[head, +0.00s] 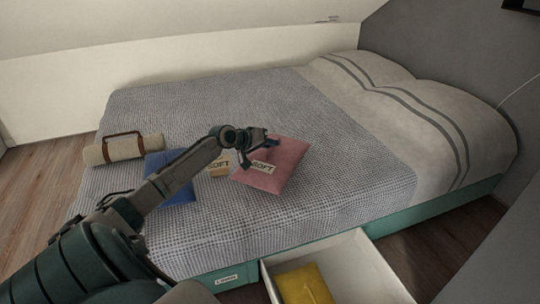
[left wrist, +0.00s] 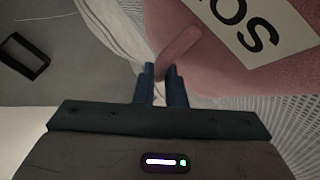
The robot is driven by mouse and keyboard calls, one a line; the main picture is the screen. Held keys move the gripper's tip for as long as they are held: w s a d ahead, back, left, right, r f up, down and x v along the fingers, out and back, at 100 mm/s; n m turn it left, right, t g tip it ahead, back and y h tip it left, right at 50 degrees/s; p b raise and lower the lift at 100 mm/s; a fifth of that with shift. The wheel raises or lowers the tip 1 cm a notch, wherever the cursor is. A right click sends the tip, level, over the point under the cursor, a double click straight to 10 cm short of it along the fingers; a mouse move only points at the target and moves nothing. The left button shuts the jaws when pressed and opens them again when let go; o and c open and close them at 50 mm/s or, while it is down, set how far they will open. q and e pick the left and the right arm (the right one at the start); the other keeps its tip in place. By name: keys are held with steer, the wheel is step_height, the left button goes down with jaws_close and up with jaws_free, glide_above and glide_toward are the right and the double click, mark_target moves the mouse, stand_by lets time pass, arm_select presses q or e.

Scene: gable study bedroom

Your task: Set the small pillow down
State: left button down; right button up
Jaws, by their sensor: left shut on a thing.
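The small pillow (head: 285,172) is pink with a pale "SOFT" label and shows over the grey knitted bedspread near the bed's middle front. My left gripper (head: 271,141) is at its upper edge, shut on a pink tab of it. In the left wrist view the tab is between the blue fingertips (left wrist: 162,84), and the pink pillow (left wrist: 222,70) with part of its label fills the upper right. I cannot tell whether its underside touches the bed. My right gripper is not in view.
A blue item (head: 176,198) lies partly under my left arm, with a small beige "SOFT" label (head: 219,166) beside it. A rolled beige blanket (head: 112,150) lies at the bed's left edge. An open drawer (head: 352,262) holds a yellow item (head: 304,286). The bedspread (head: 225,105) behind is clear.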

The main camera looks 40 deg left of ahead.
mark_target(273, 152)
arm_select(q)
step_height(273, 152, down, 3)
steer(key=shift+r+b, duration=0.1)
steer(key=shift+b, duration=0.5)
steer(key=shift+f, duration=0.25)
steer(key=shift+r, duration=0.1)
steer(key=c, duration=1.5)
jaws_free()
